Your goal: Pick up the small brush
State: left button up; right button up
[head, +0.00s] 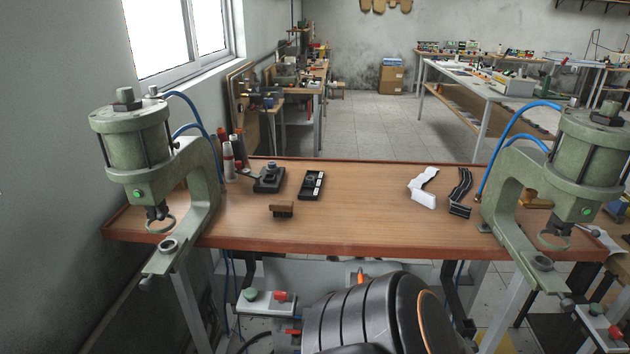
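A small brown block-shaped piece, which looks like the small brush (282,209), lies on the wooden workbench (340,232), left of the middle and near the front edge. It has a wooden top and a darker part beneath. Nothing touches it. Neither of my grippers shows in the head view.
Green pneumatic presses stand at the left (140,150) and right (585,160) ends of the bench. A black device (270,180), a black strip (312,186), a white piece (424,190) and a black bent piece (460,192) lie behind the brush. The bench's middle is clear.

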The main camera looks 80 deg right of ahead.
aim_at(281, 207)
jog(key=z, duration=2.2)
